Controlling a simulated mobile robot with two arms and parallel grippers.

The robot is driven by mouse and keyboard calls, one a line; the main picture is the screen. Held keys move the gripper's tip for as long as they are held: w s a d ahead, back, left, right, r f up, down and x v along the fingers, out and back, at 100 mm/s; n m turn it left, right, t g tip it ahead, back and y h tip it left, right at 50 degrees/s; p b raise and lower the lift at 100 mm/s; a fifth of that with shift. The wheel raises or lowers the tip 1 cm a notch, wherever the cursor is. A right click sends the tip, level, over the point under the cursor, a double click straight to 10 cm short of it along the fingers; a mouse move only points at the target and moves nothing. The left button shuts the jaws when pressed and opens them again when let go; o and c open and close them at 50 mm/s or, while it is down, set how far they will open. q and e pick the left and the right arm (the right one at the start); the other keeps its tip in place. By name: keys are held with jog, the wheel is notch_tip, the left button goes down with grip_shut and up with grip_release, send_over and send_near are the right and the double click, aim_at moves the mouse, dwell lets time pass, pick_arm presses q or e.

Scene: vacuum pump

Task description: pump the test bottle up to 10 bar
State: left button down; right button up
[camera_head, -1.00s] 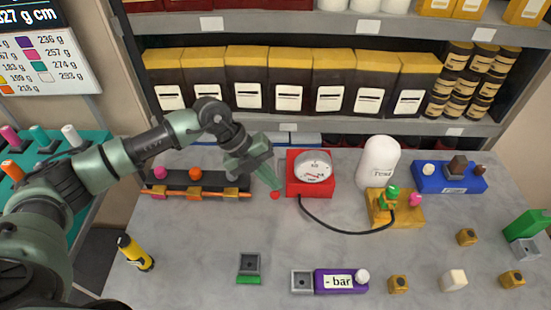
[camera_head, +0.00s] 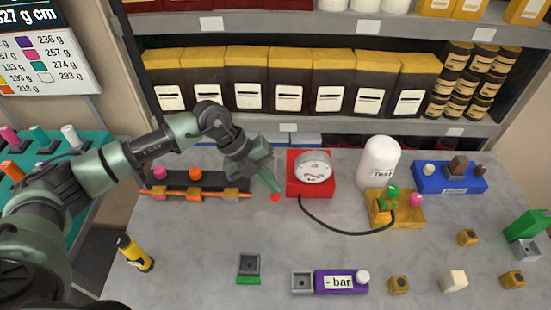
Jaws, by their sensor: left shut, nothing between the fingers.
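The white test bottle (camera_head: 380,161) stands upright at the back right, behind a yellow block (camera_head: 408,213) with a green valve-like part (camera_head: 390,197) and a pink knob (camera_head: 416,200). A red box with a round gauge (camera_head: 313,168) sits left of it, joined to the yellow block by a black hose (camera_head: 335,229). A purple block (camera_head: 341,282) labelled "- bar" with a white knob (camera_head: 363,276) lies at the front. My left gripper (camera_head: 274,194) is shut and empty, pointing down at a small red tip or knob just left of the gauge box. Whether they touch is unclear. My right gripper is not visible.
A dark rack with pink and orange knobs (camera_head: 172,181) is at the back left. A blue block (camera_head: 449,177) stands at the back right. A yellow-black cylinder (camera_head: 134,253) lies front left. Several small yellow blocks lie front right. The table centre is mostly clear.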

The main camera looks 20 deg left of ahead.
pick_arm(q)
jog(key=w+a+r+p, duration=0.1)
jog(key=w+r+p, duration=0.2)
jog(key=w+r, duration=0.3)
jog(key=shift+w+a+r, duration=0.25)
jog(key=shift+a+r, duration=0.15)
jog(key=shift+r, duration=0.6)
dwell(0.6)
jog(key=w+r, duration=0.1)
jog(key=r, duration=0.1)
jog(key=w+a+r+p, duration=0.1)
jog(key=w, duration=0.1)
jog(key=shift+r, duration=0.4)
dwell(0.9)
